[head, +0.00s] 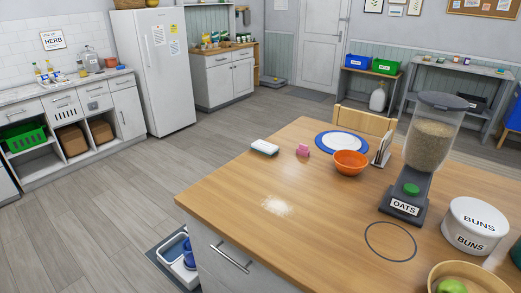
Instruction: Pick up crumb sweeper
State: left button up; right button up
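A small white block with a dark underside (264,147), which looks like the crumb sweeper, lies on the wooden island top (235,185) near its far left edge. A small pink block (303,150) lies to its right, apart from it. A patch of white crumbs or powder (276,206) is spread on the wood nearer to me. Neither of my grippers shows in the head view.
An orange bowl (350,162), a blue-rimmed plate (341,142), an oats dispenser (412,190) and a white buns tin (473,226) stand on the island's right side. A dark ring (390,241) marks the wood. A wooden bowl (470,276) is at the front right. The left part is mostly clear.

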aim_at(262, 145)
jog(key=i+j, duration=0.2)
jog(key=j, duration=0.2)
jog(key=i+j, duration=0.2)
jog(key=j, duration=0.25)
jog(key=i+j, duration=0.25)
jog(key=j, duration=0.15)
jog(key=i+j, duration=0.2)
jog(key=j, duration=0.2)
